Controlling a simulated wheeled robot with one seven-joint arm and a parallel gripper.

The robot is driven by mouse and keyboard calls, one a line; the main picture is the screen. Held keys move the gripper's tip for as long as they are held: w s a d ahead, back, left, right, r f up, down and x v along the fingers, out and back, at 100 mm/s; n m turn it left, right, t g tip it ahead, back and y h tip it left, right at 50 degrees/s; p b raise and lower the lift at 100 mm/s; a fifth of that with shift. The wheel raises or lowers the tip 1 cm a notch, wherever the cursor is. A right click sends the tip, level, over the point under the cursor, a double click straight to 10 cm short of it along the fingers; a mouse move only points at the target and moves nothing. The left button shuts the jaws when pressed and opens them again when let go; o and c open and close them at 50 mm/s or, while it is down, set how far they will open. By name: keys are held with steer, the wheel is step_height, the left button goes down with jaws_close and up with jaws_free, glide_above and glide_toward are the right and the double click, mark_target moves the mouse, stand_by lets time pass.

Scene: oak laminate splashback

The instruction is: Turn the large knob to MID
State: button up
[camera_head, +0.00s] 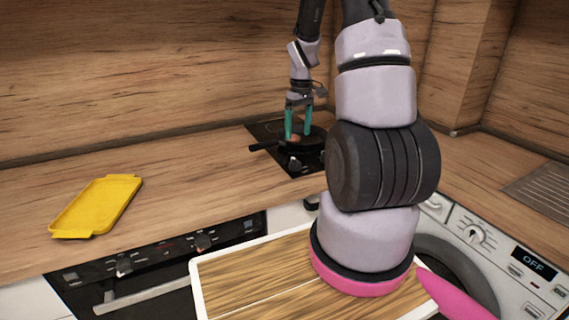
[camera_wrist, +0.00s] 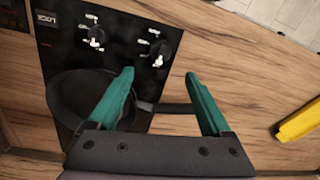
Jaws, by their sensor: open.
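My gripper (camera_head: 298,137) is open and empty, above the black hob (camera_head: 265,131) at the back. In the wrist view, its two green fingers (camera_wrist: 158,75) point toward the hob's control area. Two dark knobs show there on the black panel: one to the left (camera_wrist: 97,35) and one to the right (camera_wrist: 157,51), each with pale marks around it. The fingertips appear apart from both. I cannot tell which is larger or read the marks. A hob knob (camera_head: 293,163) shows in the head view.
A dark pan (camera_wrist: 80,97) sits on the hob beside the knobs; its handle passes behind the fingers. A yellow tray (camera_head: 97,206) lies on the counter at left. The oven front (camera_head: 165,265) carries more knobs.

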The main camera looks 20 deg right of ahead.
mark_target(295, 164)
steer(key=f, duration=1.1)
steer(key=shift+a, duration=0.35)
jaws_close()
